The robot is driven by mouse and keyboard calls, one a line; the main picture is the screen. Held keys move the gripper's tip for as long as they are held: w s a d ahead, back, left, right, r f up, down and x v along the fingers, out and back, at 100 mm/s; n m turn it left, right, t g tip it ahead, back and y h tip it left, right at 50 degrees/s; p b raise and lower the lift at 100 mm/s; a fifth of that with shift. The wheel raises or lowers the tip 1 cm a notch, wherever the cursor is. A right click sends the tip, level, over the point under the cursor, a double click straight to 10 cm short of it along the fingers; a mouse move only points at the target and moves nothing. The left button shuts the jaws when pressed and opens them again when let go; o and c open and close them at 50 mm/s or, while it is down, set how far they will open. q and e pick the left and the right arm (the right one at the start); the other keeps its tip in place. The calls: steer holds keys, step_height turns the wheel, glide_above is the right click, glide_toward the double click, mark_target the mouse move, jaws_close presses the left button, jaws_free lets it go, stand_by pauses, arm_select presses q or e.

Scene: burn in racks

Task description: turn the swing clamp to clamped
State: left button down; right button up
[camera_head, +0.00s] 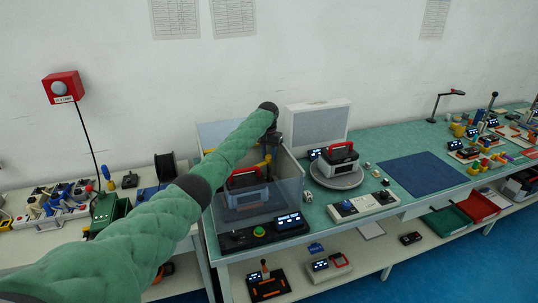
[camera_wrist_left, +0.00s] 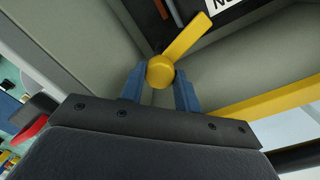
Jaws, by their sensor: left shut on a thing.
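The swing clamp (camera_wrist_left: 187,38) is yellow, with a round hub and a flat arm pointing up and right in the left wrist view. My left gripper (camera_wrist_left: 159,88) has its blue fingers on either side of the hub and is shut on it. In the head view, my left gripper (camera_head: 272,136) reaches down at the right side of the clear-fronted test box (camera_head: 286,192), by a small yellow part (camera_head: 264,161). My own arm hides part of the box. My right gripper is in neither view.
A red-handled device (camera_head: 247,180) sits inside the box. A control panel (camera_head: 262,233) with a green button is in front. To the right, another red-handled device (camera_head: 339,153) stands on a round plate. The blue mat (camera_head: 422,174) is clear. A yellow bar (camera_wrist_left: 270,104) runs beside my gripper.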

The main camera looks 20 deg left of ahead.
mark_target(268, 155)
arm_select(q)
steer(key=shift+r, duration=0.15)
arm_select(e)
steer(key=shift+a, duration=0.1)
arm_select(q)
steer(key=c, duration=1.4)
jaws_free()
steer(key=o, duration=0.4)
steer(key=shift+c, duration=0.2)
steer(key=shift+r, duration=0.15)
steer(key=shift+w+r+b, duration=0.1)
steer(key=shift+r+b, duration=0.3)
step_height(268, 155, up, 4)
steer(key=shift+a+r+b, duration=0.15)
steer(key=shift+r+b, duration=0.1)
steer(key=shift+b, duration=0.65)
steer(key=shift+r, duration=1.05)
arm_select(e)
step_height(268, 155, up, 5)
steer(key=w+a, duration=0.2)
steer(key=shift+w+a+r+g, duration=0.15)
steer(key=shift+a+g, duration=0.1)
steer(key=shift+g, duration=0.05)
